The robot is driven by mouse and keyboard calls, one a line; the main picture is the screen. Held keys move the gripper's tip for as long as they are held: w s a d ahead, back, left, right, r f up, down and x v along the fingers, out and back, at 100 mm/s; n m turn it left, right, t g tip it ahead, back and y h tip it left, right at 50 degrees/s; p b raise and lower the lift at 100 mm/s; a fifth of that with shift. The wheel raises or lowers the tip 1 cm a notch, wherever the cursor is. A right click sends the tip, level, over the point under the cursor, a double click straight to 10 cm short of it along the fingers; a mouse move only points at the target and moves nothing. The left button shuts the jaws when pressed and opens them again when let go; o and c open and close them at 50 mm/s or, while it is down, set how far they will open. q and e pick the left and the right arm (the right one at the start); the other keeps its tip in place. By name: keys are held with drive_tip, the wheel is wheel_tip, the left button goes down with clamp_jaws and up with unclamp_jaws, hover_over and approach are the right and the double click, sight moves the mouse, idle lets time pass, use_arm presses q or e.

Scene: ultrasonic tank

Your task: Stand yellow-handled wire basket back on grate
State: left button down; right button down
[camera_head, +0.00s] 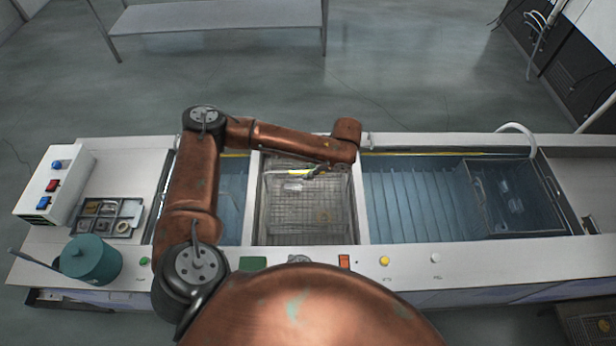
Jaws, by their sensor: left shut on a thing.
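The wire basket (300,215) shows in the head view at the middle bay of the bench, as a fine mesh filling most of that bay. A small yellow part, likely its handle, shows at its far side. My left gripper (310,173) is over that far side, shut on the handle. The arm link partly hides the jaws and the handle. I cannot tell whether the basket rests on the grate or hangs just above it, as the mesh hides the grate. My right gripper is not in view.
A blue tank with another basket (512,230) lies to the right; a narrower blue tank (234,195) lies to the left. A tray of small parts (108,217), a teal pot (90,262) and a white switch box (50,190) stand at the left end.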

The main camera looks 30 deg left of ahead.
use_arm(q)
drive_tip(key=f, duration=0.3)
drive_tip(key=shift+w+a+f+p, duration=0.2)
drive_tip(key=shift+a+f+p, duration=0.1)
drive_tip(key=shift+p, duration=0.1)
drive_tip(key=c, duration=2)
unclamp_jaws()
drive_tip(key=shift+s, duration=0.1)
drive_tip(key=shift+c, duration=0.2)
drive_tip(key=shift+d, duration=0.1)
drive_tip(key=b+v, duration=0.1)
drive_tip(key=v, duration=1.1)
